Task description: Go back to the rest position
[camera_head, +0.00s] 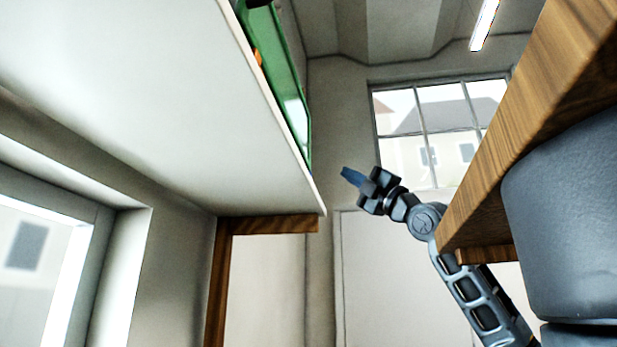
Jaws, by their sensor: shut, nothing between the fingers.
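My gripper (352,177) is at the middle right of the view, at the end of my grey arm that rises from the lower right. Its bluish fingers are together with nothing between them, and they point to the upper left. It is in free air, to the right of the edge of a white tabletop or shelf, and touches nothing that I can see. Part of my arm passes close to a wooden edge at the right.
A white slab (150,95) with a wooden frame (270,224) fills the upper left. A green item (278,75) lies along its far edge. A wooden board (535,95) is at the right. A window (425,125) is behind.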

